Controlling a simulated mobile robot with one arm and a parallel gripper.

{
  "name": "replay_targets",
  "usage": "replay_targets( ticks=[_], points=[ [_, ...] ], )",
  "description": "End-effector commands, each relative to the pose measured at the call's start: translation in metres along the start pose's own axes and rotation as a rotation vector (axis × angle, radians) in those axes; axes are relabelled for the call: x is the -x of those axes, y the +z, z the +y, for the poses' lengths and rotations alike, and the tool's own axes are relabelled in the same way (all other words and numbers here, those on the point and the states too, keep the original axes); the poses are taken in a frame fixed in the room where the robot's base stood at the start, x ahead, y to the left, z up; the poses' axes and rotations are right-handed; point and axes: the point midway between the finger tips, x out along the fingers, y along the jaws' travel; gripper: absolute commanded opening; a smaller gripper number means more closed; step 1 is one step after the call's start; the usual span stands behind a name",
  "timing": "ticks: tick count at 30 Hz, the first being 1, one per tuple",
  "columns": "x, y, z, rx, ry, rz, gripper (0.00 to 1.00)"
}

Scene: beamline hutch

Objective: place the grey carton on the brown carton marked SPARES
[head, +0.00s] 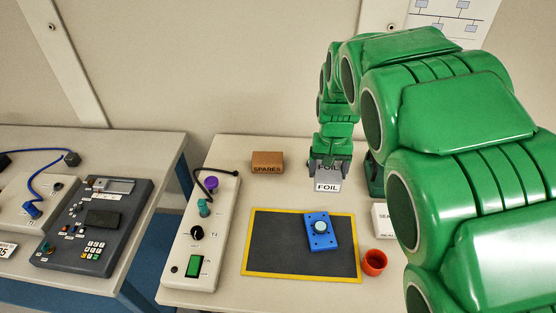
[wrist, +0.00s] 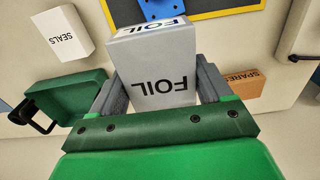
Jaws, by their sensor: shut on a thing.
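The grey carton (head: 327,182) is marked FOIL and stands between the fingers of my gripper (head: 329,167), at the back of the right-hand table. In the wrist view my gripper (wrist: 155,88) is shut on the carton (wrist: 160,68), one finger on each side. I cannot tell whether its underside touches the table. The brown carton (head: 267,162) marked SPARES sits to the left of the grey carton, apart from it, with its top clear. It also shows in the wrist view at the right (wrist: 243,90).
A white SEALS carton (wrist: 63,33) and a green object (wrist: 66,98) with a dark handle stand near the grey carton. In front lie a yellow-edged dark mat (head: 285,260) with a blue device (head: 321,240), and a red cup (head: 375,262). A control box (head: 212,245) stands left.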

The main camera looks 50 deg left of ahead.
Motion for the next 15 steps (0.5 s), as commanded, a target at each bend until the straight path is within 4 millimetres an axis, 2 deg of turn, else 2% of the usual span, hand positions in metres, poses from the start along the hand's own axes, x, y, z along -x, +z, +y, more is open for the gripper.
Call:
replay_targets(
  ticks=[3,9,15],
  points=[
    [0.01,-0.012,-0.041,0.001,0.0,0.006,0.47],
    [0.021,-0.018,-0.103,0.007,-0.006,0.001,0.47],
    [0.026,-0.015,-0.138,0.014,-0.009,-0.008,0.47]
  ],
)
